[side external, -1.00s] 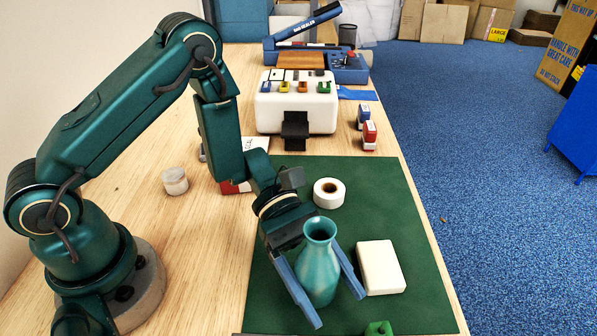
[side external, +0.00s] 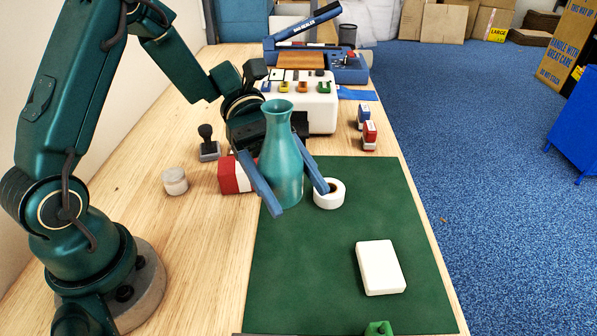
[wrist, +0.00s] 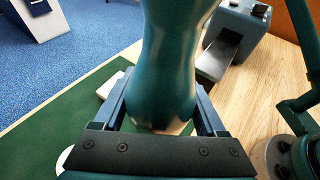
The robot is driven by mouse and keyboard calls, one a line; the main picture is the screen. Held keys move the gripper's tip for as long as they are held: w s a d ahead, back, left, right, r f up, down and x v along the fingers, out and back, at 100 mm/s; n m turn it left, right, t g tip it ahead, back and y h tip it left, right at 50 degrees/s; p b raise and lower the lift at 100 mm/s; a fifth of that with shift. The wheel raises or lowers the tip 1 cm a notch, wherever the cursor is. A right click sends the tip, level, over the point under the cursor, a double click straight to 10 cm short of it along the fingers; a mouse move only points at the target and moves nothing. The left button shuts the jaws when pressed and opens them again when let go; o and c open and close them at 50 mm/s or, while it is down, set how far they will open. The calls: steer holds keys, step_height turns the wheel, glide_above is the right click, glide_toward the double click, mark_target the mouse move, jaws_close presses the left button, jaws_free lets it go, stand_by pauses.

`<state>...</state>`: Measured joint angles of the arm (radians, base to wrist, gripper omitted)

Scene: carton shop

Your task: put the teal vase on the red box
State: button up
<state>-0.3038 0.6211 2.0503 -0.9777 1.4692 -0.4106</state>
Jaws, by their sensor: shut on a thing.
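The teal vase (side external: 281,165) is upright between the two blue fingers of my gripper (side external: 300,200), which is shut on its body. It appears held in the air near the mat's back-left corner. The red box (side external: 230,176), red with a white part, lies on the wooden table just left of the vase in the side view; the vase and a finger hide its right part. In the wrist view the vase (wrist: 168,60) fills the middle between the fingers, and I cannot make out the red box there.
A white box (side external: 380,267) lies on the green mat (side external: 310,275), which is otherwise mostly clear. A black-handled stamp (side external: 208,147) and a small round jar (side external: 175,181) stand left. A white machine (side external: 321,105) stands behind.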

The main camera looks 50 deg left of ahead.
steer(key=shift+w+a+r, duration=0.2)
steer(key=shift+a, duration=0.15)
steer(key=w+a+r+n+t, duration=0.1)
steer(key=w+a+n+t, duration=0.45)
steer(key=a, duration=0.25)
steer(key=r+n+t+y, duration=0.1)
steer(key=n+t+y, duration=0.1)
steer(key=n+t, duration=0.25)
glide_above(243, 173)
steer(key=w, duration=0.3)
steer(key=shift+m+t, duration=0.3)
steer(key=shift+m, duration=0.1)
steer(key=shift+w+a+f, duration=0.1)
steer(key=shift+f, duration=3.6)
steer(key=o, duration=1.5)
steer(key=shift+f, duration=0.1)
steer(key=shift+o, duration=0.2)
